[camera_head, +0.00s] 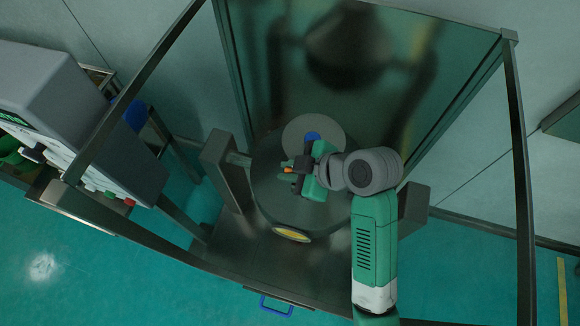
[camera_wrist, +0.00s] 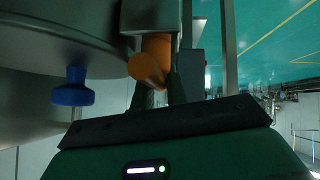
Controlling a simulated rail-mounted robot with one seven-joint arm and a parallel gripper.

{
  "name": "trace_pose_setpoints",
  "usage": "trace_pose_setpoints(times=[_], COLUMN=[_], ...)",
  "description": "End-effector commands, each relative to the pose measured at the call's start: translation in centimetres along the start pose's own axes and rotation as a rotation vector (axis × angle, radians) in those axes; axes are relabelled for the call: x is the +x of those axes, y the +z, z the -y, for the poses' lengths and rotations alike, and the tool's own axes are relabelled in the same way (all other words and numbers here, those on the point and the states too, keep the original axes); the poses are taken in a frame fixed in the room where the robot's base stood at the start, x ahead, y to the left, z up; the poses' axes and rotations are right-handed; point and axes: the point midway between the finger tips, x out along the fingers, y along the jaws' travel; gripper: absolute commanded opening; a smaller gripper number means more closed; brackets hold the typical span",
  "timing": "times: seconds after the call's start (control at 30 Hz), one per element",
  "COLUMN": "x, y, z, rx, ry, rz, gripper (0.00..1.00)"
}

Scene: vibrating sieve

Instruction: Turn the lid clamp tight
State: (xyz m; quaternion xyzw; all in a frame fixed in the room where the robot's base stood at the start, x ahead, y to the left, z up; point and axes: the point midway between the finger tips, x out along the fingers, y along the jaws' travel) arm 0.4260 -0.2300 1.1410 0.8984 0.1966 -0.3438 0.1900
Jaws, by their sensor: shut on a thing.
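The vibrating sieve is a dark round drum (camera_head: 268,203) with a pale lid disc (camera_head: 330,127) on top. A blue round part (camera_head: 313,136) sits at the lid's middle. The orange lid clamp (camera_wrist: 148,70) stands at the drum's side in the wrist view, with one orange end pointing toward the camera. A little of its orange (camera_head: 288,170) shows in the head view. My gripper (camera_wrist: 160,92) is shut on the orange clamp, with a finger on each side of it. In the head view my gripper (camera_head: 290,172) lies over the drum and hides most of the clamp.
A blue knob (camera_wrist: 73,88) hangs left of the clamp in the wrist view. Dark posts (camera_head: 228,170) flank the drum, and a dark frame with a glass panel (camera_head: 350,70) stands behind it. A grey control box (camera_head: 75,110) is at the left. Green floor is open at lower left.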

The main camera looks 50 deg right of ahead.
Motion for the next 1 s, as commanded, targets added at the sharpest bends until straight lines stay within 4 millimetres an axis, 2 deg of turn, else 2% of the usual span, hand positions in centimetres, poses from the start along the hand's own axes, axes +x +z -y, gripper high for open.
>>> trace_pose_setpoints(times=[0.43, 1.0], x=[-0.3, -2.0], y=[-0.1, -0.4], z=[0.8, 1.7], rx=[-0.244, -0.613], ry=[-0.241, -0.62], rz=[-0.069, -0.172], gripper=[0.0, 0.0])
